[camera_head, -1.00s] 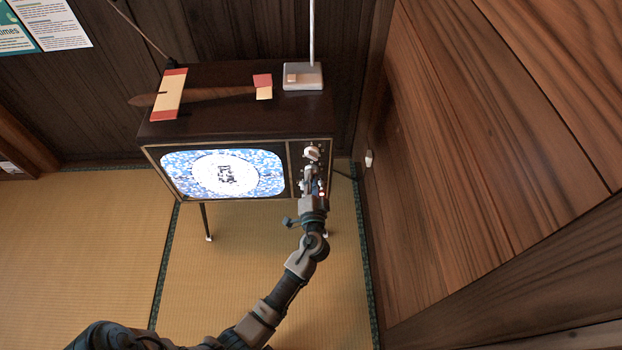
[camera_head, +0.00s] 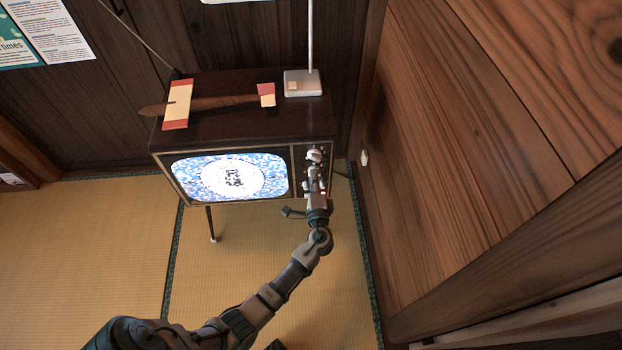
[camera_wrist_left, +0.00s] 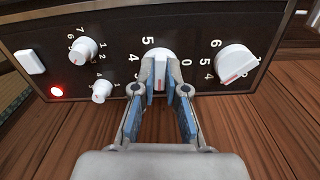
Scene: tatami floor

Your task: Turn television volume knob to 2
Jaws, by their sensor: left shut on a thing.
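The television (camera_head: 225,150) stands on thin legs, its screen lit with a speckled picture. Its dark control panel (camera_wrist_left: 115,50) shows close up in the left wrist view. My left gripper (camera_head: 315,183) is at the panel, right of the screen. In the left wrist view the gripper (camera_wrist_left: 160,92) has a finger on each side of a white middle knob (camera_wrist_left: 159,70) and is shut on it. The numbers 5, 0, 4 and 3 show around this knob; its red mark faces down in the picture, between the fingers. Which knob is volume, I cannot read. My right gripper is not in view.
Another large white knob (camera_wrist_left: 236,63) sits right of the held one. Smaller knobs (camera_wrist_left: 83,49), a white button (camera_wrist_left: 29,62) and a red light (camera_wrist_left: 56,91) are left. A wooden wall (camera_head: 480,150) stands close on the right. Tatami floor (camera_head: 90,240) is clear at left.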

